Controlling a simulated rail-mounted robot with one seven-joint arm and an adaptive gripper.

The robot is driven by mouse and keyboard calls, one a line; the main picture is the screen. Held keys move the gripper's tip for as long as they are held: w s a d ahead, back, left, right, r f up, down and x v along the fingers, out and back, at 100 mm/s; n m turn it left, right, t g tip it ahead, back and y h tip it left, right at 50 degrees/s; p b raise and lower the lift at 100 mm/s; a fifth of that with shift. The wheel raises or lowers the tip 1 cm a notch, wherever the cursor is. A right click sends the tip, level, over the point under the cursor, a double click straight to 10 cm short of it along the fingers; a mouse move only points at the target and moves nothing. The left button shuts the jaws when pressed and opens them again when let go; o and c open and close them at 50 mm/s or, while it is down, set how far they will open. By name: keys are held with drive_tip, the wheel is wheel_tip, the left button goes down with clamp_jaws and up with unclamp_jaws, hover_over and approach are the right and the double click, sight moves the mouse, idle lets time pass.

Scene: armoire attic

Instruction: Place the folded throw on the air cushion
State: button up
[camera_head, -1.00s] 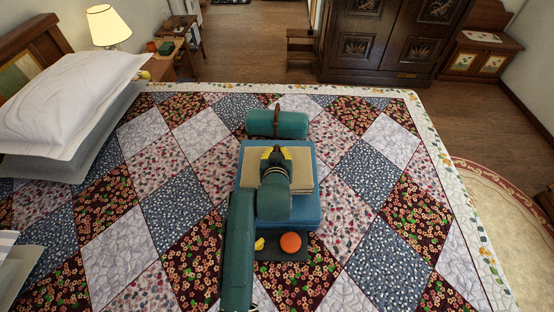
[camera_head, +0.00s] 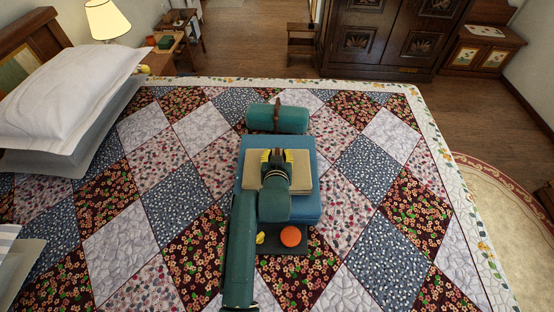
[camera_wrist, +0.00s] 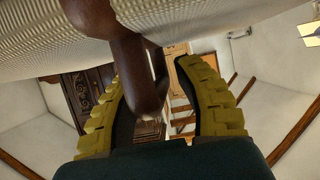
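The folded throw (camera_head: 303,178) is a flat beige block lying on the blue air cushion (camera_head: 307,208), toward its upper middle. No gap shows between them. In the wrist view the throw (camera_wrist: 210,12) is cream ribbed cloth with a brown strap (camera_wrist: 142,85). My gripper (camera_head: 276,156) is over the throw, hiding its middle. In the wrist view the yellow fingers of my gripper (camera_wrist: 152,72) stand apart on either side of the strap, with a gap on the right finger's side.
A green roll with a brown strap (camera_head: 292,119) lies just behind the cushion. A dark mat (camera_head: 273,247) with an orange disc (camera_head: 290,236) and a small yellow item (camera_head: 260,238) lies in front. The quilt (camera_head: 390,250) is clear to the right; pillows (camera_head: 60,100) are left.

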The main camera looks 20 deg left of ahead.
drive_tip(key=v, duration=1.2)
drive_tip(key=d+r+m+t+h, duration=0.1)
drive_tip(key=d+r+t, duration=0.1)
drive_tip(key=d+r, duration=0.5)
drive_tip(key=d+r+m+t+h, duration=0.1)
drive_tip(key=d+r+t, duration=0.1)
drive_tip(key=r, duration=0.9)
drive_tip(key=s+d+r+m+t+h, duration=0.1)
drive_tip(key=s+d+r+t, duration=0.2)
drive_tip(key=r, duration=0.6)
drive_tip(key=s+d+r+m+t+h, duration=0.1)
drive_tip(key=s+d+r+t+h, duration=0.1)
drive_tip(key=s+d+r, duration=0.6)
drive_tip(key=shift+d+r+t+p, duration=0.3)
drive_tip(key=shift+d+r+t, duration=0.1)
drive_tip(key=shift+d+r, duration=0.15)
wheel_tip(320, 180, up, 14)
drive_tip(key=p, duration=1.4)
drive_tip(key=shift+m+h, duration=0.3)
